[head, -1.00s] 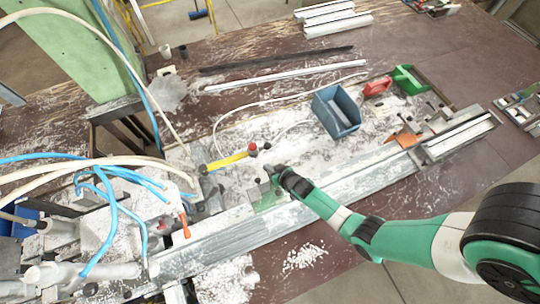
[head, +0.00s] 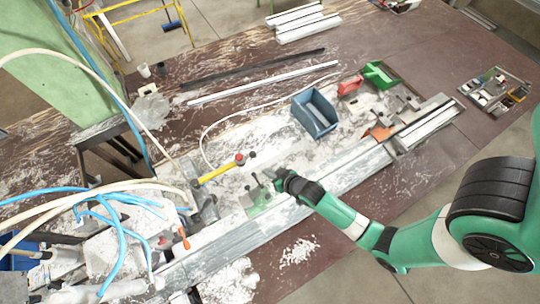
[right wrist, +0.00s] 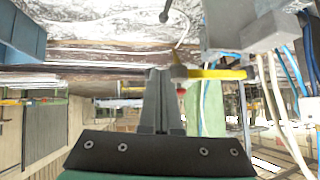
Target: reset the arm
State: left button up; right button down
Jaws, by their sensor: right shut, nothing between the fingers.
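My right arm comes into the head view from the right. My right gripper (head: 262,184) is over the middle of the bench, just above the long metal profile bed. Its two fingers show in the right wrist view (right wrist: 163,90), close together, shut and empty. A small green block (head: 258,201) lies by the fingertips; I cannot tell whether they touch it. My left gripper is not in view.
The metal profile bed (head: 345,176) runs diagonally across the bench. A blue bin (head: 315,113), a red bin (head: 350,86) and a green bin (head: 380,75) stand behind. Blue hoses (head: 110,215) crowd the left. A parts tray (head: 496,92) lies right.

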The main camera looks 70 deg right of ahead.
jog(key=shift+s+r, duration=0.2)
jog(key=shift+r, duration=0.15)
dwell(0.3)
